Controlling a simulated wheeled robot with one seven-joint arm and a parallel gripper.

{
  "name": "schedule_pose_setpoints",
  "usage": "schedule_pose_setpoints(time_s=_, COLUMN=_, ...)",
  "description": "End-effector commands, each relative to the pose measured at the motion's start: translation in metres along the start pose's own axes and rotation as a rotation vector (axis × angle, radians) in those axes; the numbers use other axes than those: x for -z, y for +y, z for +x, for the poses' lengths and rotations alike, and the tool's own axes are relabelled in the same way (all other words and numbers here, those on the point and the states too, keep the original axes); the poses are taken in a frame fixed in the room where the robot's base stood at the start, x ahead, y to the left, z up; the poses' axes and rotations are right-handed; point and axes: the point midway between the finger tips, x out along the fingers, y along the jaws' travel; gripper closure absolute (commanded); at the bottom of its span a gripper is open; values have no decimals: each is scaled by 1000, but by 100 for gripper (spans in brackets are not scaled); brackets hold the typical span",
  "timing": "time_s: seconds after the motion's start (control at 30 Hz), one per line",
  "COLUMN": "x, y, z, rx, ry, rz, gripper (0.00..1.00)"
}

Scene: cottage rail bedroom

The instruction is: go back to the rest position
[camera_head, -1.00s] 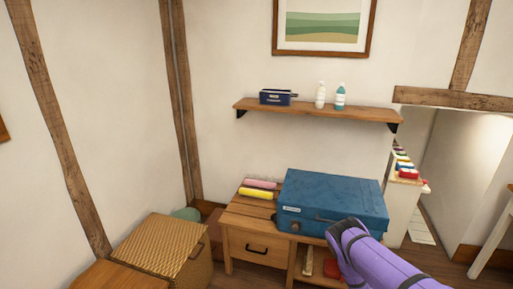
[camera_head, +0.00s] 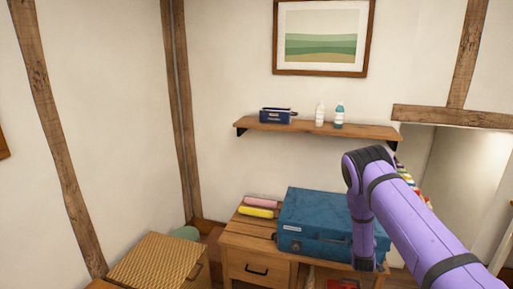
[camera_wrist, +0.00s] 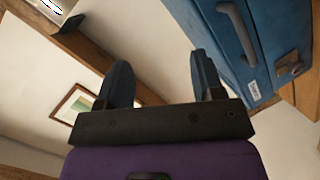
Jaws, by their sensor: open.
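My gripper (camera_wrist: 160,85) shows in the wrist view with its two dark blue fingers spread apart and nothing between them. In the head view my purple arm reaches in from the lower right and bends down in front of the blue suitcase. The gripper itself cannot be made out there. The blue suitcase (camera_head: 310,216) lies closed on the wooden bench (camera_head: 238,243). In the wrist view the suitcase (camera_wrist: 235,50) stands close at the upper right, with its handle and latch showing, apart from the fingers.
Pink and yellow rolls (camera_head: 257,211) lie left of the suitcase. A wall shelf (camera_head: 300,129) above holds a navy pouch (camera_head: 277,116) and two bottles (camera_head: 339,116). A wicker basket (camera_head: 155,262) stands at lower left. A framed picture (camera_head: 321,38) hangs above.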

Motion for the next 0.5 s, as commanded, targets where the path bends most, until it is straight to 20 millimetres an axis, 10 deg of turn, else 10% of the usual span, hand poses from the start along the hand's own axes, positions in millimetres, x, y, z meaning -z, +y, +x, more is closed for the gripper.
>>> schedule_pose_setpoints(time_s=0.5, x=113, y=141, z=-62, rx=212, ry=-85, rz=335, gripper=38)
